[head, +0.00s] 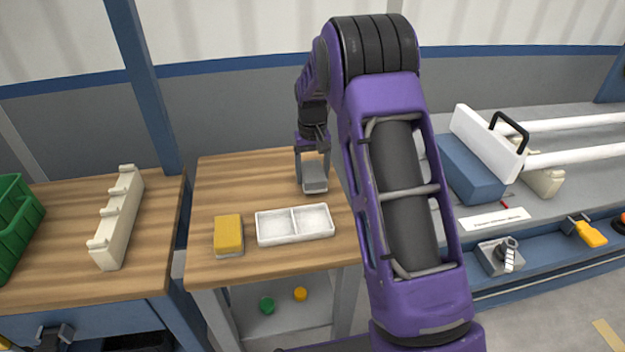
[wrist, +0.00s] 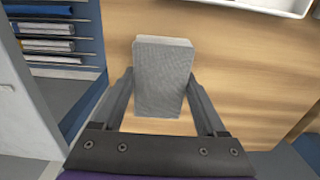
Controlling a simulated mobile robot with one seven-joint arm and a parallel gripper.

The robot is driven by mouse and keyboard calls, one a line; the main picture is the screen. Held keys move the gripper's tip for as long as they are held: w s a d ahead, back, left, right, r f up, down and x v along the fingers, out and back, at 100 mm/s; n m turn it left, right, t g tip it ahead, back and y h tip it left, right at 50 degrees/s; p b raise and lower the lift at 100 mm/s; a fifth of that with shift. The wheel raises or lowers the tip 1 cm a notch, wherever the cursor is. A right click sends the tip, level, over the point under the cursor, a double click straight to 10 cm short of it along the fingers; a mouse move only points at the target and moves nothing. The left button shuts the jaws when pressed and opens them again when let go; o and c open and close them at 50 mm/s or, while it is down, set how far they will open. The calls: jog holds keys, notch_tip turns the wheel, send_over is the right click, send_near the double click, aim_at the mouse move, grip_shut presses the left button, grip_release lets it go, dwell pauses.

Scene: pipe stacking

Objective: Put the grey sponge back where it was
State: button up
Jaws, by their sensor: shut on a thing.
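The grey sponge (wrist: 163,78) is a block between the two fingers of my gripper (wrist: 161,95) in the wrist view. My gripper is shut on it. In the head view the sponge (head: 315,186) hangs below my gripper (head: 313,165), at the back right part of the wooden table (head: 225,180). I cannot tell whether the sponge touches the table top. My arm partly covers the table's right side.
A white two-part tray (head: 294,225) stands on the table in front of the sponge. A yellow sponge (head: 228,233) lies left of the tray. The table's back left is clear. A blue block (head: 470,170) and white pipes stand on the right bench.

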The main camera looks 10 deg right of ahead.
aim_at(312, 170)
jog(key=shift+f, duration=0.9)
jog(key=o, duration=1.2)
jog(key=shift+f, duration=0.15)
jog(key=shift+o, duration=0.2)
notch_tip(312, 170, up, 12)
jog(key=shift+r+p, duration=0.2)
jog(key=shift+p, duration=0.6)
